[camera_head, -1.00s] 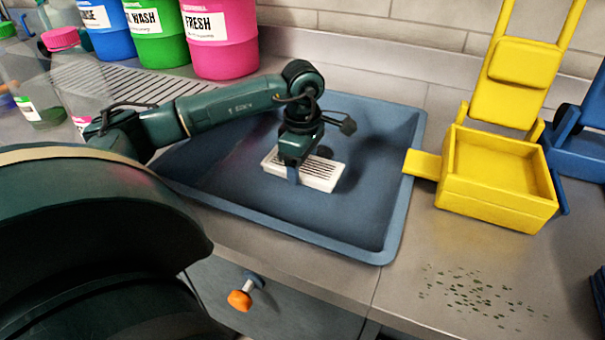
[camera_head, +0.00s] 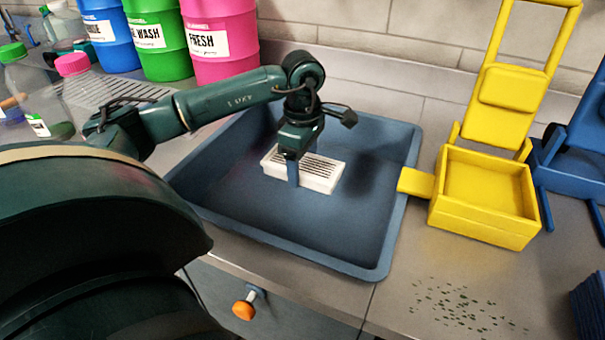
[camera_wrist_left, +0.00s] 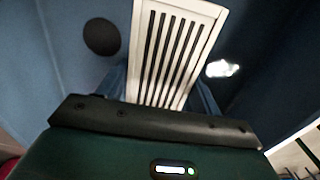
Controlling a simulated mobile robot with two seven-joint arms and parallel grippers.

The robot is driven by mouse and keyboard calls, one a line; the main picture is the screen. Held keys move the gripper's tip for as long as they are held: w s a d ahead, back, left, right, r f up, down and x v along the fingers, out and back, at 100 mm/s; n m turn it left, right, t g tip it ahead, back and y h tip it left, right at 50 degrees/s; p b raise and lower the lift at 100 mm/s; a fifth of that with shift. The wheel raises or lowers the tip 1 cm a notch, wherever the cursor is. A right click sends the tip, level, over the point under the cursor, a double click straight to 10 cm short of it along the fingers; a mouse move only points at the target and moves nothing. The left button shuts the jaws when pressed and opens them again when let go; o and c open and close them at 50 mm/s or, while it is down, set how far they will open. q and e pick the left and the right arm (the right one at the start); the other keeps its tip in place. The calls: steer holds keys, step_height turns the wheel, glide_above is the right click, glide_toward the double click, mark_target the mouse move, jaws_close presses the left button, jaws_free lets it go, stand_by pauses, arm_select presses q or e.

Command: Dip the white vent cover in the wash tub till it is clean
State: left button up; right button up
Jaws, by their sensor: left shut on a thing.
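The white vent cover (camera_head: 318,174) has dark slats and is in the blue wash tub (camera_head: 395,215), over its middle. I cannot tell whether it touches the tub floor, and no water surface is clear. My left gripper (camera_head: 293,172) reaches down from above and is shut on the vent cover's near left part. In the left wrist view the vent cover (camera_wrist_left: 176,50) stretches out ahead between the blue fingers, and its visible face looks white with no clear dirt. A dark round drain (camera_wrist_left: 101,36) shows beside it on the tub floor. My right gripper is not in view.
A yellow box with a tall back frame (camera_head: 484,195) stands right of the tub, its tab near the rim. Pink, green and blue buckets (camera_head: 220,38) stand at the back left. Dark green flecks (camera_head: 455,308) lie on the front right counter.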

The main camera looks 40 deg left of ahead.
mark_target(302, 163)
arm_select(q)
steer(key=shift+r+p, duration=1.75)
steer(key=shift+r, duration=0.9)
step_height(302, 163, up, 3)
steer(key=shift+f+p, duration=0.2)
steer(key=shift+p, duration=0.8)
steer(key=shift+r+p, duration=0.6)
steer(key=shift+r, duration=0.25)
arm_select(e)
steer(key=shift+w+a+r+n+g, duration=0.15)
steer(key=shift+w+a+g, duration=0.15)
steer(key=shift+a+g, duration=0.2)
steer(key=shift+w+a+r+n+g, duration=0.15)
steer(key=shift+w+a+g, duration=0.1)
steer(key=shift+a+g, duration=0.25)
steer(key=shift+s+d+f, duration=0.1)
arm_select(q)
steer(key=shift+r+p, duration=1.5)
steer(key=shift+r, duration=0.5)
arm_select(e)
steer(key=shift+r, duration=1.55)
